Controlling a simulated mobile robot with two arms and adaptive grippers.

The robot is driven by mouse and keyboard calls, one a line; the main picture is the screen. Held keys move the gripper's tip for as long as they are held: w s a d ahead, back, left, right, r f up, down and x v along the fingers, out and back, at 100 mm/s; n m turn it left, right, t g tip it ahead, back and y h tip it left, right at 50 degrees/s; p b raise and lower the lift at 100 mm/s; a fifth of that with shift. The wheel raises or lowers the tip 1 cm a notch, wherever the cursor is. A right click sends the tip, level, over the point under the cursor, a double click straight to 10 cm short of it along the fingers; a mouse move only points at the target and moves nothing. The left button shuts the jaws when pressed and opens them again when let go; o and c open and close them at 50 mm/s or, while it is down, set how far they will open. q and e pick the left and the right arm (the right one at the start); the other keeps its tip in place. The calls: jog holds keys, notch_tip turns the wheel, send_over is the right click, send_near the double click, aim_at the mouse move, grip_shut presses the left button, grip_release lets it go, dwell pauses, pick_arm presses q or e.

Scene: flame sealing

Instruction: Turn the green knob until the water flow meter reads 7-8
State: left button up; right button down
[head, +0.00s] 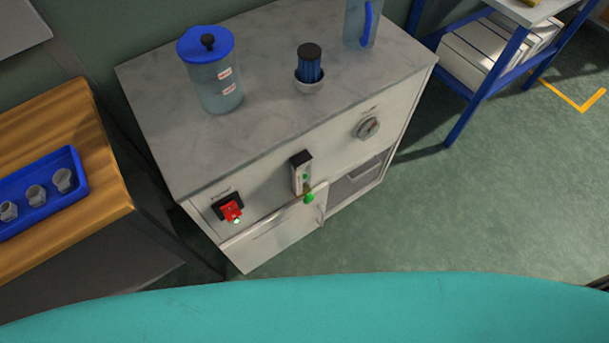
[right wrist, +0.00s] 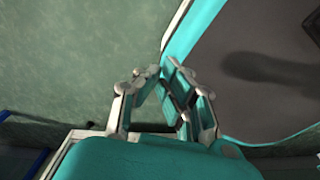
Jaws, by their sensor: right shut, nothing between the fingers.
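The green knob (head: 309,198) sits at the foot of the water flow meter (head: 301,173), on the front of the white cabinet (head: 258,214) in the head view. The meter is a small upright clear tube with a dark top; its reading is too small to tell. My right gripper (right wrist: 172,79) shows in the right wrist view with its fingers closed together and nothing between them. It is away from the knob, which does not show in that view. My left gripper is not in view.
A red switch (head: 231,210) and a round dial (head: 367,127) are on the cabinet front. A blue-lidded jar (head: 213,78) stands on top. A wooden table (head: 95,134) with a blue tray (head: 76,163) is at left. Floor at right (head: 500,190) is clear.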

aim_at(310, 200)
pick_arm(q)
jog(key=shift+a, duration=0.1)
pick_arm(e)
jog(key=c, duration=2)
grip_release()
